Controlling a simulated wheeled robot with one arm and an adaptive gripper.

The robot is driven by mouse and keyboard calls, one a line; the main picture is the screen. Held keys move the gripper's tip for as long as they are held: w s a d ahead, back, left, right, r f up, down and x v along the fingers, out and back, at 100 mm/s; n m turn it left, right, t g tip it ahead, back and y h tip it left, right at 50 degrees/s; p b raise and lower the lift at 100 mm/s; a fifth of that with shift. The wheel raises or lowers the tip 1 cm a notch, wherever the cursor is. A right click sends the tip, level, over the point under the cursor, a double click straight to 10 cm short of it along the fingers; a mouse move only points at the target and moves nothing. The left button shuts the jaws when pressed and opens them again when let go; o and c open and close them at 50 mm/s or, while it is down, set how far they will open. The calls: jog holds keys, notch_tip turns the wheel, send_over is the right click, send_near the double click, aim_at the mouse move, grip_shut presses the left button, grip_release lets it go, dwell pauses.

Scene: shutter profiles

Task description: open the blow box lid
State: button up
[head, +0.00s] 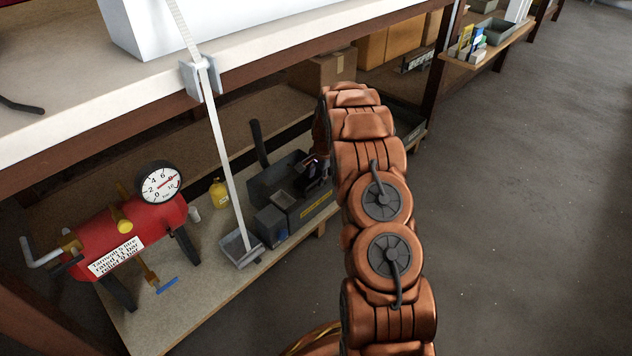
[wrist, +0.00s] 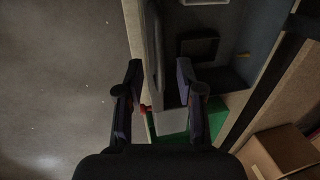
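The dark grey box that seems to be the blow box (head: 268,184) sits on the low shelf, with a yellow label on its front. Its top looks at least partly open, and I cannot tell its lid apart. In the wrist view the grey box (wrist: 228,22) fills the upper right, with a square frame inside. My gripper (wrist: 158,78) is open, its two dark fingers apart with the box's near edge showing between and beyond them. No object is seen held. In the head view my gripper (head: 318,170) is mostly hidden behind my arm, at the box's right end.
A red tank (head: 130,232) with a gauge and a yellow bottle (head: 219,193) stand left on the low shelf. A pale strip (head: 225,150) hangs from the bench (head: 60,115) above into a small tray (head: 240,248). A cardboard box (wrist: 283,150) is nearby. Floor on the right is clear.

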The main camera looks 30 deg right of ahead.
jog(key=shift+w+f, duration=0.1)
jog(key=shift+f, duration=0.7)
grip_shut()
